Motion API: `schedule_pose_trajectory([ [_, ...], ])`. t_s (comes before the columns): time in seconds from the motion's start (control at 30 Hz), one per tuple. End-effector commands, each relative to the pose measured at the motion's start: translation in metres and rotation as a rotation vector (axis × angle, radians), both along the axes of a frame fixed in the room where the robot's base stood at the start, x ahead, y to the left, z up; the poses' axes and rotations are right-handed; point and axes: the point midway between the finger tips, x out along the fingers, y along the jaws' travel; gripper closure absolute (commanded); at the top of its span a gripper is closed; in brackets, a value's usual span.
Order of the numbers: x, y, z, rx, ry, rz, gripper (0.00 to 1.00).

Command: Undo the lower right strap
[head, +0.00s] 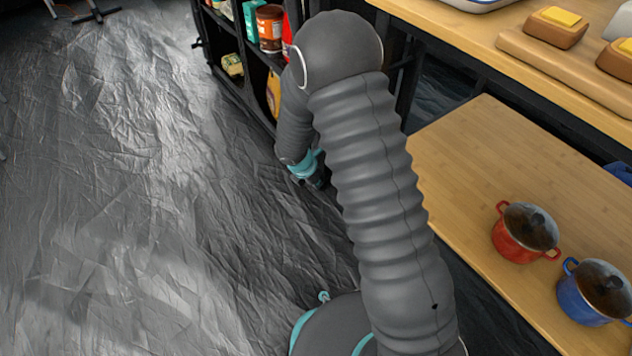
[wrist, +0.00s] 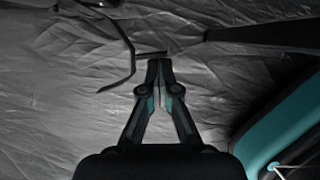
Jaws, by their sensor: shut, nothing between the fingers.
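In the wrist view my gripper (wrist: 160,66) points away from the camera, its fingertips together and empty. A thin dark strip (wrist: 126,38), perhaps the strap, bends down just left of the fingertips. A short dark piece (wrist: 150,53) lies right at the tips; I cannot tell whether it touches them or joins the strip. In the head view my gripper (head: 318,181) shows only as a small dark end below the teal wrist, low beside the shelf unit. No strap can be made out there.
The black shelf unit (head: 243,80) with cans and packets stands behind my arm. A wooden counter with a red pot (head: 525,232) and a blue pot (head: 594,292) is at right. A dark bar (wrist: 262,37) crosses right of the fingertips. Crinkled grey floor (head: 120,200) is open at left.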

Motion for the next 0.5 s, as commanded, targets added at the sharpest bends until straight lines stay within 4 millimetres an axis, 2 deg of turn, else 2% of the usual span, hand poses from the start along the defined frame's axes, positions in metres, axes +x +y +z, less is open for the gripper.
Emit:
schedule_pose_trajectory([
  [0.33, 0.004, 0.014, 0.001, 0.001, -0.001, 0.004, 1.00],
  [0.5, 0.000, 0.019, 0.000, 0.002, -0.002, 0.002, 1.00],
])
